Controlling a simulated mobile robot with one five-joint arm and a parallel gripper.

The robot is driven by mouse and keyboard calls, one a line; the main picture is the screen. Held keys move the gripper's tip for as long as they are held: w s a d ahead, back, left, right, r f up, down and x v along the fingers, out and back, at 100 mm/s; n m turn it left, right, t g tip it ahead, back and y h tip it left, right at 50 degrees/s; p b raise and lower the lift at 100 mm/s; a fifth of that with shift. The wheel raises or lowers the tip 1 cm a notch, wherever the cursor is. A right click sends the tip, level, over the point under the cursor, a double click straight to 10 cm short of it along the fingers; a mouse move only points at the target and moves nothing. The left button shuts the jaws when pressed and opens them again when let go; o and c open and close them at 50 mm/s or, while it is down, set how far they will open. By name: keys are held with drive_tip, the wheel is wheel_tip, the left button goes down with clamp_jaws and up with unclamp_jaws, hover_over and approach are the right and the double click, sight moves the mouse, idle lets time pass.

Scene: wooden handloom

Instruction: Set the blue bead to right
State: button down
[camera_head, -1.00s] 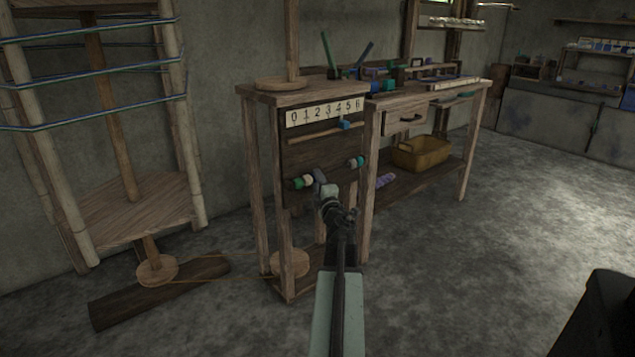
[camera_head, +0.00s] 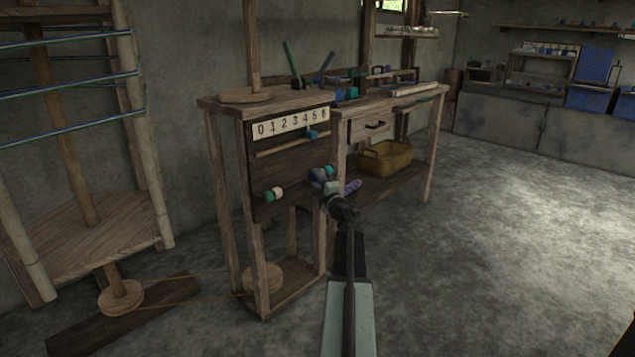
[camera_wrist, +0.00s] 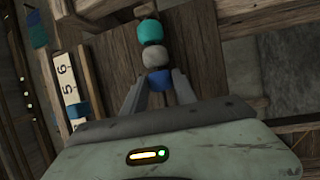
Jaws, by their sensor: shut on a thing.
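My gripper (camera_wrist: 160,84) is shut on the blue bead (camera_wrist: 159,76), with one finger on each side of it. The head view shows my gripper (camera_head: 321,184) at the right part of the low bead row on the wooden frame's front. In the wrist view, a greyish bead (camera_wrist: 153,56) is directly beyond the blue bead and appears to touch it. A teal bead (camera_wrist: 151,31) follows, and it also shows in the head view (camera_head: 328,171). A green bead (camera_head: 267,195) and a whitish bead (camera_head: 278,192) sit together at the row's left. The fingers partly hide the blue bead.
A number strip (camera_head: 291,124) marked 0 to 6 is above a second rod (camera_head: 281,148) with a blue piece (camera_head: 311,134) near 5. A yellow basket (camera_head: 386,158) stands on the shelf at right. Open floor (camera_head: 470,230) lies right of the bench.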

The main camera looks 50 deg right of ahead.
drive_tip(key=c, duration=1.1)
unclamp_jaws()
drive_tip(key=shift+s+d+h, duration=0.3)
drive_tip(key=shift+s+d, duration=0.1)
drive_tip(key=shift+d, duration=0.05)
drive_tip(key=shift+c, duration=0.2)
drive_tip(key=shift+o, duration=0.9)
drive_tip(key=shift+w+a, duration=0.3)
drive_tip(key=shift+a, duration=0.05)
drive_tip(key=b+v, duration=0.1)
drive_tip(key=v, duration=0.6)
drive_tip(key=shift+s, duration=0.4)
drive_tip(key=shift+a, duration=0.1)
